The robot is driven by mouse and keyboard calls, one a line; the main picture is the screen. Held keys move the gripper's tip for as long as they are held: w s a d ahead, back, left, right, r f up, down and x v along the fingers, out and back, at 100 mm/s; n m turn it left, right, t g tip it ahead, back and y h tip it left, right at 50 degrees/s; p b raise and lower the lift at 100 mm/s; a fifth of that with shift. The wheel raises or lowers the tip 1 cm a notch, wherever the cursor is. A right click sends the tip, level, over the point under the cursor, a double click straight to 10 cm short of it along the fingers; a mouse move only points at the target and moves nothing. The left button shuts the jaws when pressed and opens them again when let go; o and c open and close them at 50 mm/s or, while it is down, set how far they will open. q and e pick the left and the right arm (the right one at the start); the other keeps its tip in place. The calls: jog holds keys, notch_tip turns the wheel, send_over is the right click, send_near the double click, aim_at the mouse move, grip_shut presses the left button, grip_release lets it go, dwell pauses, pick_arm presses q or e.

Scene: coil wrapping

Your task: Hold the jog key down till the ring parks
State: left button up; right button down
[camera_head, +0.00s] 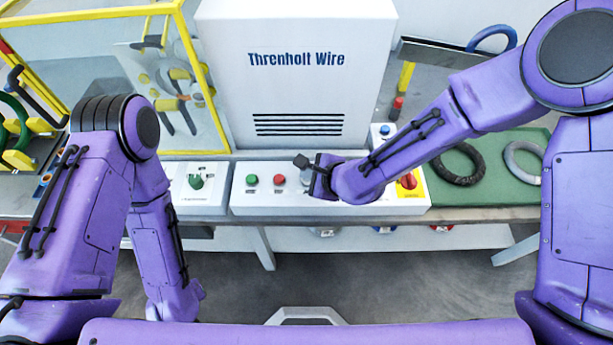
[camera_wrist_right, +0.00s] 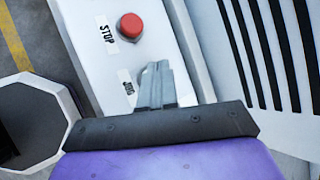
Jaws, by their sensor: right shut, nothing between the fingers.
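My right gripper (camera_head: 301,162) is over the white control panel (camera_head: 240,203), right of the red button. In the right wrist view its shut, empty fingers (camera_wrist_right: 158,70) lie over the panel beside the JOG label (camera_wrist_right: 127,82). The jog key is hidden behind the fingers, so I cannot tell whether it is pressed. A red STOP button (camera_wrist_right: 131,25) is clear of the fingers. In the head view, a green ring-shaped part (camera_head: 14,112) sits among yellow rollers at far left; I cannot tell whether it is the ring. My left gripper is out of view.
A yellow-framed guard (camera_head: 207,78) stands at upper left. The white Threnholt Wire cabinet (camera_head: 297,85) rises behind the panel. A green button (camera_head: 252,179), a red button (camera_head: 279,179) and a red-yellow switch (camera_head: 408,181) are on the panel. A dark coil (camera_head: 470,178) lies on a green mat at right.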

jog(key=shift+f, duration=0.25)
dwell(0.5)
jog(key=shift+r+p, duration=0.9)
jog(key=shift+r, duration=0.05)
jog(key=shift+r, duration=0.1)
notch_tip(320, 180, up, 5)
jog(key=p, duration=0.5)
